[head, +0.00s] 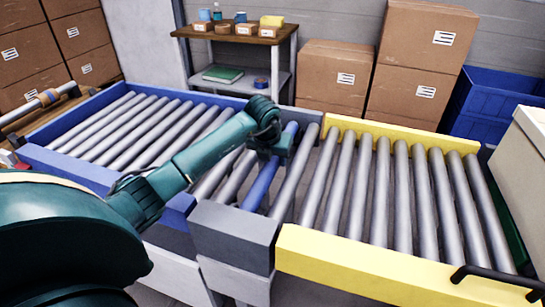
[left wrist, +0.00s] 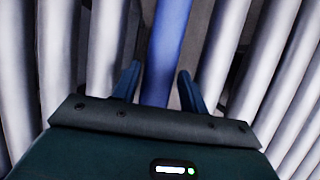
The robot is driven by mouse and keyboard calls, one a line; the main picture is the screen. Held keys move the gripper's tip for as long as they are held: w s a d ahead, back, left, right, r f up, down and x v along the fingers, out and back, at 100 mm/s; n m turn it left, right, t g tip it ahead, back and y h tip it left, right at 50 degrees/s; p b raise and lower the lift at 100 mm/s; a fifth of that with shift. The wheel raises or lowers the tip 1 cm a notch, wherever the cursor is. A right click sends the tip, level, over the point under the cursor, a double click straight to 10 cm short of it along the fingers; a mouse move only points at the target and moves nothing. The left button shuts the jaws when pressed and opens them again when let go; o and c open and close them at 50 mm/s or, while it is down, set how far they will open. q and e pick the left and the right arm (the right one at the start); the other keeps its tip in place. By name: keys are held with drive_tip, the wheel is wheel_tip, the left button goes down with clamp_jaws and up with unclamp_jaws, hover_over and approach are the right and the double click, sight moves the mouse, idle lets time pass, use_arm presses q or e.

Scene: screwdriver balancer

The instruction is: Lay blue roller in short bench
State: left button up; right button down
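The blue roller (head: 262,186) lies among grey rollers in the short grey bench (head: 236,222), between the blue-framed and yellow-framed conveyors. It runs roughly parallel to its grey neighbours. Its far part is partly hidden by my left gripper (head: 276,158), which is low over it. In the left wrist view the blue roller (left wrist: 168,45) passes between the two fingers of my left gripper (left wrist: 158,85). The fingers stand apart, one on each side, with a dark gap visible at the left finger. The roller's end seats are not clearly visible. My right gripper is not in view.
The blue-framed conveyor (head: 105,93) is on the left and the yellow-framed one (head: 350,262) on the right, with a black handle (head: 497,274). A shelf with small boxes (head: 236,31), cardboard boxes (head: 412,90) and blue crates (head: 497,105) stand behind.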

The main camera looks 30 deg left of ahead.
use_arm(q)
drive_tip(key=o, duration=0.3)
drive_tip(key=shift+o, duration=0.2)
drive_tip(key=shift+f, duration=0.1)
drive_tip(key=v, duration=1.3)
drive_tip(key=shift+p, duration=0.35)
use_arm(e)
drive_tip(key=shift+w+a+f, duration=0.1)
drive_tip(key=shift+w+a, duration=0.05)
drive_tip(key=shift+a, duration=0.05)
use_arm(q)
drive_tip(key=shift+r, duration=0.2)
